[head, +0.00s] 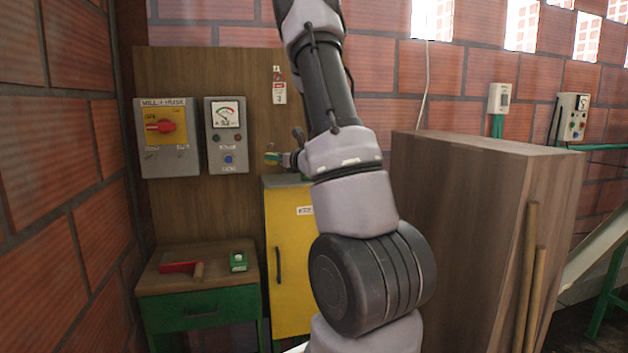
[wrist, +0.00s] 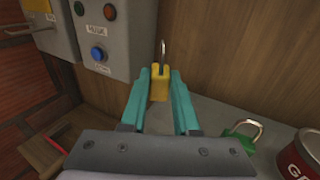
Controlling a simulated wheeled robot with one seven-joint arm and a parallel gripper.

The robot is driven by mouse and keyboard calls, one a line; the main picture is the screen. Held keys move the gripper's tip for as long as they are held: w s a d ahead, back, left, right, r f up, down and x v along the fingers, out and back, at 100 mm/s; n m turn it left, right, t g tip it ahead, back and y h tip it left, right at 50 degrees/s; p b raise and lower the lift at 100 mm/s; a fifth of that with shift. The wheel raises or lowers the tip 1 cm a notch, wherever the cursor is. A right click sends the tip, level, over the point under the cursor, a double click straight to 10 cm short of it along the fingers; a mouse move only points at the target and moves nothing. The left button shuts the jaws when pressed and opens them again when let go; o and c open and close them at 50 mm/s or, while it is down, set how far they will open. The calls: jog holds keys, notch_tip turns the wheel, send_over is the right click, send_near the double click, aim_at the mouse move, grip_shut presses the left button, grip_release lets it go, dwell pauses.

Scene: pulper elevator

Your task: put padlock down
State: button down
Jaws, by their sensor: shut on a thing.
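A yellow padlock (wrist: 159,88) with an upright metal shackle is between the teal fingers of my gripper (wrist: 158,95) in the wrist view. The fingers are shut on its body. In the head view my gripper (head: 272,158) is small and partly hidden by my arm, near the top of the yellow cabinet (head: 284,245). The padlock looks held above the cabinet's grey top (wrist: 215,118), near its back left; the exact gap is unclear. A second, green padlock (wrist: 240,137) lies on that top, to the right of my gripper.
A red can (wrist: 305,155) stands beside the green padlock. The switch box (head: 166,137) and meter box (head: 227,134) hang on the wooden panel behind. A small table (head: 190,284) at lower left holds a red-and-wood tool and a green item. A wooden box stands right.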

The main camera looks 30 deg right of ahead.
jog(key=s+d+r+h, duration=0.1)
jog(key=d+r, duration=0.2)
jog(key=d, duration=0.1)
send_over(288, 184)
jog(key=shift+m, duration=0.3)
jog(key=f, duration=0.4)
jog(key=shift+d+f, duration=0.2)
jog(key=shift+f, duration=0.15)
jog(key=shift+a+f, duration=0.1)
jog(key=shift+f, duration=2.2)
jog(key=shift+f, duration=0.1)
jog(key=c, duration=0.7)
grip_release()
jog(key=shift+w, duration=0.1)
jog(key=shift+o, duration=0.2)
